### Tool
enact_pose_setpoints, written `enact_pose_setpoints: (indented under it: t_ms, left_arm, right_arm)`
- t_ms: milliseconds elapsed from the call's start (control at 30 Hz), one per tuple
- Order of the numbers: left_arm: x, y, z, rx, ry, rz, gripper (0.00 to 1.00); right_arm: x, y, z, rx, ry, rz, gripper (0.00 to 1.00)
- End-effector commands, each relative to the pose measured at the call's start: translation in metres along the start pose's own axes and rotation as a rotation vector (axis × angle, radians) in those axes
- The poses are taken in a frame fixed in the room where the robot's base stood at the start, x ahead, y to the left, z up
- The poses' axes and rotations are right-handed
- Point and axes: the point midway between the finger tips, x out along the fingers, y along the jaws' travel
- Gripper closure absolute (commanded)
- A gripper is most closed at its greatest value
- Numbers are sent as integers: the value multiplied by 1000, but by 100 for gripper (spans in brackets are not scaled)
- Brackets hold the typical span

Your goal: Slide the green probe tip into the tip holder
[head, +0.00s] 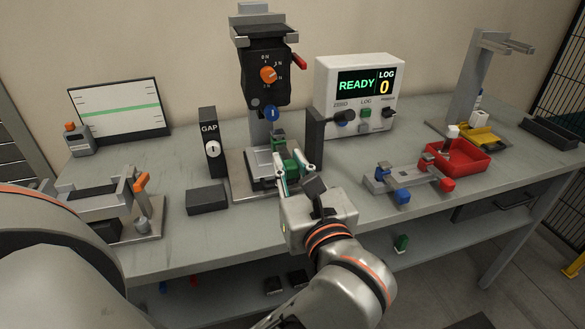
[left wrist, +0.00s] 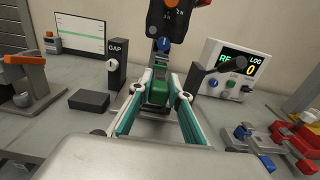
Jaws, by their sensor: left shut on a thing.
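My left gripper (head: 291,172) is shut on a green block-like piece, which I take for the green probe tip (head: 289,162). It is at the grey stand in the middle of the bench, under the black head with the orange dial (head: 268,74). In the left wrist view the green piece (left wrist: 160,93) sits between the fingertips (left wrist: 161,100). A blue knob (head: 271,114) is on the column just above, probably by the tip holder. The holder's opening is hidden, so I cannot tell whether the tip is in it. My right gripper is not in view.
The black GAP gauge (head: 211,148) stands left of the stand and a dark upright (head: 314,137) close on its right. A dark block (head: 207,199) lies at front left. The READY display box (head: 358,95), a clamp fixture (head: 410,180) and a red tray (head: 458,160) are to the right.

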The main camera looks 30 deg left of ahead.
Motion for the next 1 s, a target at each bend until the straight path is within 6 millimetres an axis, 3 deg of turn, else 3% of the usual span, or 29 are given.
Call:
enact_pose_setpoints:
  t_ms: [600, 1000]
  left_arm:
    - [53, 0, 0, 1, -2, 0, 100]
    - [62, 0, 0, -1, 0, 0, 100]
  right_arm:
    - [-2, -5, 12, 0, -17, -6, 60]
    - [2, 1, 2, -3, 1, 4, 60]
